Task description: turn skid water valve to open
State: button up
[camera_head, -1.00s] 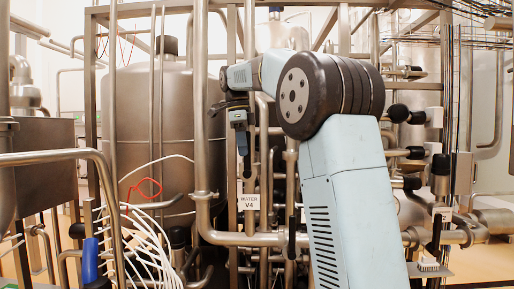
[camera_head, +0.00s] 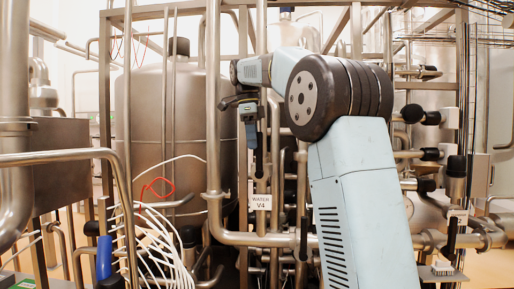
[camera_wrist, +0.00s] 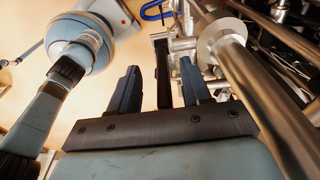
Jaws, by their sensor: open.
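The "WATER V4" label (camera_head: 260,202) hangs on the skid pipework in the head view. My gripper (camera_head: 248,112) is above it and slightly left, beside upright pipes. A black upright lever (camera_head: 259,152) shows just below my gripper. In the wrist view, my gripper (camera_wrist: 158,90) is open, with its two dark blue fingers apart. A black bar-like handle (camera_wrist: 162,68) stands in the gap between them, with no clear contact on either finger. It looks like the valve lever, with metal fittings behind it. Its near end is hidden by the gripper body.
A thick steel pipe (camera_wrist: 262,90) with a round flange runs close to the right of my gripper. A large steel tank (camera_head: 150,130) stands behind at left. White hoses (camera_head: 160,255) and a bent rail (camera_head: 70,157) are at the front left. Another black lever (camera_head: 304,232) hangs lower right.

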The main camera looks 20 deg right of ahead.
jog(key=r, duration=0.5)
jog(key=shift+w+a, duration=0.1)
jog(key=shift+a, duration=0.25)
